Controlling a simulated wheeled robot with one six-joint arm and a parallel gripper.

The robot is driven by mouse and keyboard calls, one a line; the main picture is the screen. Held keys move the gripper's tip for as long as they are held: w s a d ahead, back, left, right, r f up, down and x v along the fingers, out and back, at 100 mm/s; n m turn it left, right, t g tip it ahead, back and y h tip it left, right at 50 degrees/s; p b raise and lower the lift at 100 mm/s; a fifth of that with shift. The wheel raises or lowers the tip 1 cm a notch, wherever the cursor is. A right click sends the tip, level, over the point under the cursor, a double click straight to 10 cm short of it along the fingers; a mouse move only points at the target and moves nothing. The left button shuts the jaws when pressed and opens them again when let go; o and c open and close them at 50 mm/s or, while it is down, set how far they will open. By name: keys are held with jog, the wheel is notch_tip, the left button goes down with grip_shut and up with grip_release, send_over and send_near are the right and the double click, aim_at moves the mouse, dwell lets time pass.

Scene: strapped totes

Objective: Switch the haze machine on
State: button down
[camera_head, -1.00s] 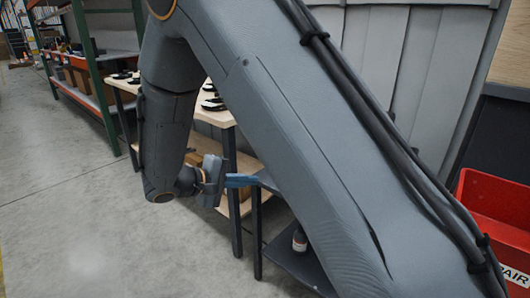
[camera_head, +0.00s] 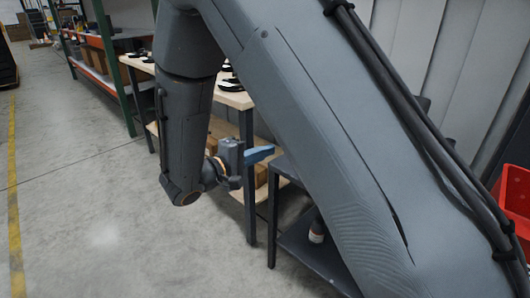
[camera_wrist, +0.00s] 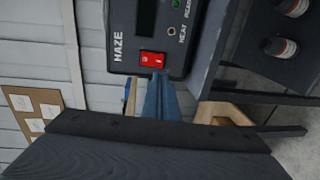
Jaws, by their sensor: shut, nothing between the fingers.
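The haze machine (camera_wrist: 125,40) shows in the wrist view as a black panel marked "HAZE", turned sideways in the picture, with a dark display and small "HEAT" and "READY" markings. Its red rocker switch (camera_wrist: 153,58) sits near the panel's lower edge. My gripper (camera_wrist: 158,76) is shut and empty. Its blue fingertips appear just below the switch in the picture; I cannot tell whether they touch the panel. In the head view my gripper (camera_head: 272,149) points right beside the dark cart, and my arm hides most of the machine.
A dark cart (camera_head: 312,252) stands under my arm, with a bottle (camera_head: 318,230) on its lower shelf. Two bottles also show in the wrist view (camera_wrist: 279,47). A wooden-topped table (camera_head: 236,100) stands behind, and a red bin (camera_head: 517,205) at right. The floor at left is clear.

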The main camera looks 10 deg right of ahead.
jog(key=b+x, duration=0.1)
jog(key=x, duration=0.9)
jog(key=shift+w+d, duration=0.15)
jog(key=shift+d, duration=0.1)
jog(key=shift+f, duration=0.1)
